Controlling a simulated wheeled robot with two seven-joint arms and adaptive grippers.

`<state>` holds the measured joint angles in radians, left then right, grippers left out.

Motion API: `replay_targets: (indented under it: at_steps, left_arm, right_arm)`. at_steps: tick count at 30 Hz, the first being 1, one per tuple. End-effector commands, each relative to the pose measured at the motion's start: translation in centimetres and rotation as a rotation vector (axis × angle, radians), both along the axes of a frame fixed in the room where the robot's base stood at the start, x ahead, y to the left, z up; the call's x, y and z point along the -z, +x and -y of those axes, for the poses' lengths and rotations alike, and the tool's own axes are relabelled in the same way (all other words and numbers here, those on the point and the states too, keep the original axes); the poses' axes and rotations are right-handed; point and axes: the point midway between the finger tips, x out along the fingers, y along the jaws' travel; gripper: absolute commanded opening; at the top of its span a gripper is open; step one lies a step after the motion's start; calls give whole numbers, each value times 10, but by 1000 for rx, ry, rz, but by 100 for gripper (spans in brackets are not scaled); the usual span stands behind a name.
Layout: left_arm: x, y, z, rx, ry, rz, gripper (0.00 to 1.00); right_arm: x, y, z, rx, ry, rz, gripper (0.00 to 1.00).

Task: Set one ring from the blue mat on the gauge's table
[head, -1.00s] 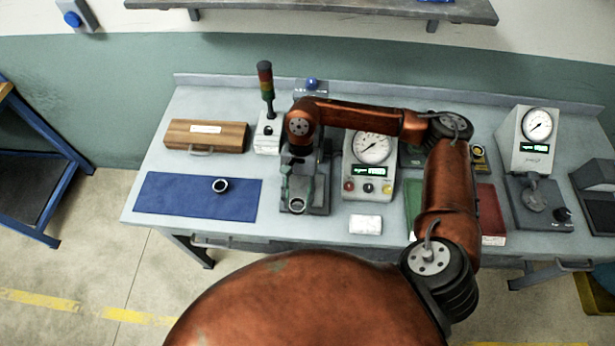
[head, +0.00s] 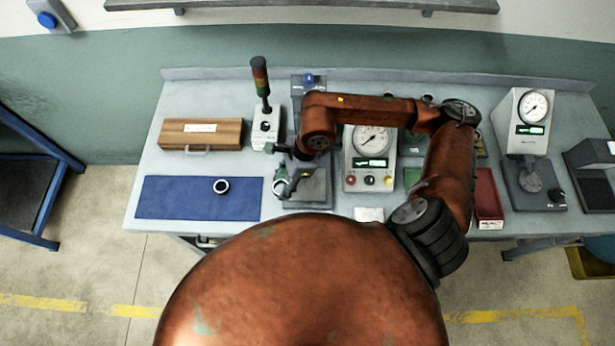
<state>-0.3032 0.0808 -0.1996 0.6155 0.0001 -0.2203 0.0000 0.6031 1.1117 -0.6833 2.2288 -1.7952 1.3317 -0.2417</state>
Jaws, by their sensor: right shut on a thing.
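One dark ring (head: 221,186) lies on the blue mat (head: 165,198) at the left of the bench. My right gripper (head: 284,182) is just right of the mat, over the left edge of a grey machine base (head: 315,190). It is shut on a second ring (head: 279,187), which looks tilted; the fingers partly hide it. A gauge (head: 529,122) with a dial stands at the right, its small round table (head: 531,182) in front and empty. My left gripper is not in view.
A dial box with buttons (head: 370,158) stands right of the machine. A wooden case (head: 200,133) and a signal tower (head: 262,90) stand behind the mat.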

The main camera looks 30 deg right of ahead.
Motion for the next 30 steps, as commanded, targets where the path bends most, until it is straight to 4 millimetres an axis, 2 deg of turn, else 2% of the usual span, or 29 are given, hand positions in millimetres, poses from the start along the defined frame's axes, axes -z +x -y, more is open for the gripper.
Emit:
replay_targets:
  at_steps: [1, 7, 12, 23, 30]
  left_arm:
    - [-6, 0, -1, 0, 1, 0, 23]
    - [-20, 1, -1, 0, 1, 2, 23]
    - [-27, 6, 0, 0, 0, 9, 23]
    - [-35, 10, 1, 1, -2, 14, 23]
    - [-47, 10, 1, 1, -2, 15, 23]
  right_arm:
    - [4, 1, 16, 10, -7, -6, 10]
    - [24, 11, 61, 8, -6, -6, 10]
    - [55, 17, 82, 2, -1, -4, 10]
    - [86, 22, 106, -2, -2, -2, 10]
    - [113, 23, 103, -4, 0, -1, 10]
